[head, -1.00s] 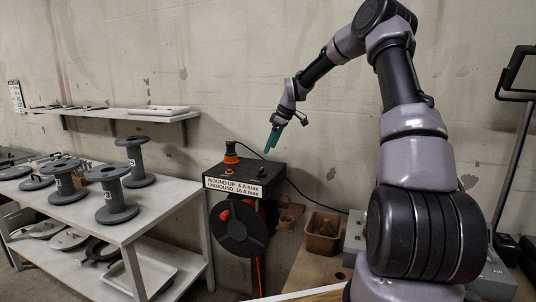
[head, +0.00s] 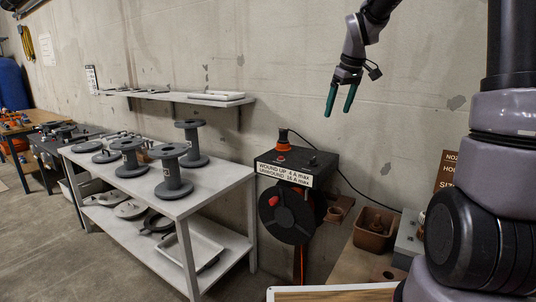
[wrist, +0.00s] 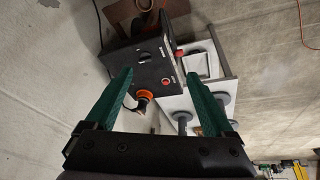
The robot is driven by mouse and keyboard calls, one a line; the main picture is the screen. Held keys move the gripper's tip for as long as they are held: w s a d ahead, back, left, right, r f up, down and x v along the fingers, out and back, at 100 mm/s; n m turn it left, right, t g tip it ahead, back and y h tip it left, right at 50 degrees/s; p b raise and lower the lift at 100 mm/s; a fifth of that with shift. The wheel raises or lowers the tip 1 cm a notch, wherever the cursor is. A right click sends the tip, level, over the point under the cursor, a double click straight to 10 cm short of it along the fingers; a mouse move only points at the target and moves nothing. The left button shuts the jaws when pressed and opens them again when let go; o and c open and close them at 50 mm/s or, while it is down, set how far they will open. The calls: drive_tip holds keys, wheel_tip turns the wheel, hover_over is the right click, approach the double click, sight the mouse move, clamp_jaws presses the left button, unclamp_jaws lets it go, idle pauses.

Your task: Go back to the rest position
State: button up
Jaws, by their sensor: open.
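My gripper (head: 340,100) has two green fingers, spread apart with nothing between them. In the head view it hangs in the air in front of the wall, above and to the right of the black reel box (head: 296,163). In the wrist view my gripper (wrist: 160,100) shows both fingers apart, with the black box (wrist: 145,62) seen beyond them. An orange-based knob or plug (head: 283,136) stands on top of the box. My arm rises along the right side of the head view.
A white table (head: 215,190) with several grey spools stands left of the box, below a wall shelf (head: 180,97). A brown bin (head: 375,229) sits on a bench right of the box. A cable runs along the wall. Floor is clear at the left.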

drive_tip(key=s+r+m+t, duration=0.1)
drive_tip(key=s+r+m, duration=0.1)
drive_tip(key=s, duration=0.7)
drive_tip(key=s+d+r+m+t, duration=0.1)
drive_tip(key=s+r+m, duration=0.1)
drive_tip(key=s+m, duration=0.3)
drive_tip(key=s+d+r+m+t, duration=0.1)
drive_tip(key=s+r+m, duration=0.1)
drive_tip(key=s, duration=1.1)
drive_tip(key=shift+d+m+t+y, duration=0.3)
drive_tip(key=shift+m+y, duration=0.1)
drive_tip(key=shift+m, duration=0.3)
